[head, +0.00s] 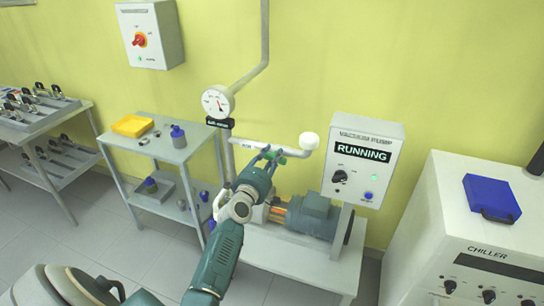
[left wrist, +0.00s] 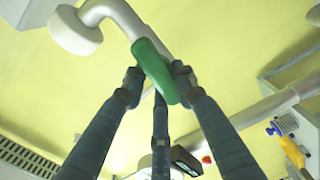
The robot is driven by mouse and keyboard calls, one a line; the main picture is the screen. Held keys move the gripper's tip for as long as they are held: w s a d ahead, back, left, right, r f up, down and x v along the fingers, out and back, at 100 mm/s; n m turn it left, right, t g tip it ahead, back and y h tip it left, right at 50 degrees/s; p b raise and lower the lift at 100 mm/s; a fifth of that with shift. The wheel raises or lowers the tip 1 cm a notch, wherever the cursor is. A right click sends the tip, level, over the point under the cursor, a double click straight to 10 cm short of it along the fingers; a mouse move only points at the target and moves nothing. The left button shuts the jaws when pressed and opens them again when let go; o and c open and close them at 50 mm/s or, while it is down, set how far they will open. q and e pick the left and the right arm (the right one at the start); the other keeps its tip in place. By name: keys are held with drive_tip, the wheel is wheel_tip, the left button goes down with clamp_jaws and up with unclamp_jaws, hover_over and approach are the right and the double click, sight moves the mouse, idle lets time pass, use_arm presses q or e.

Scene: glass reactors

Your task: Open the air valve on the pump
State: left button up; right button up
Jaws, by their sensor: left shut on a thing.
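The air valve's green handle (head: 279,154) sits on the pale pipe above the pump, left of the pipe's white round end (head: 309,141). My left gripper (head: 267,156) is shut on this handle and hides part of it. In the left wrist view the green handle (left wrist: 152,68) slants between the fingers of the left gripper (left wrist: 158,78), beside the pale pipe. The pump (head: 312,215) stands on a white table below. Its control box (head: 365,160) reads "VACUUM PUMP" and "RUNNING". My right gripper is not in view.
A gauge (head: 218,101) is on the pipework to the left. A grey cart (head: 170,152) holds a yellow tray (head: 132,125) and blue-capped bottles. The chiller (head: 450,225) stands at the right with a blue case (head: 491,198) on it. Open floor lies at the lower left.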

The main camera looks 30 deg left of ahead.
use_arm(q)
drive_tip(key=shift+f+n, duration=0.1)
drive_tip(key=shift+n, duration=0.3)
drive_tip(key=o, duration=1.2)
drive_tip(key=shift+a, duration=0.1)
drive_tip(key=shift+c, duration=0.2)
drive_tip(key=shift+s, duration=0.1)
drive_tip(key=shift+s, duration=0.2)
drive_tip(key=v, duration=1.1)
drive_tip(key=shift+s, duration=0.25)
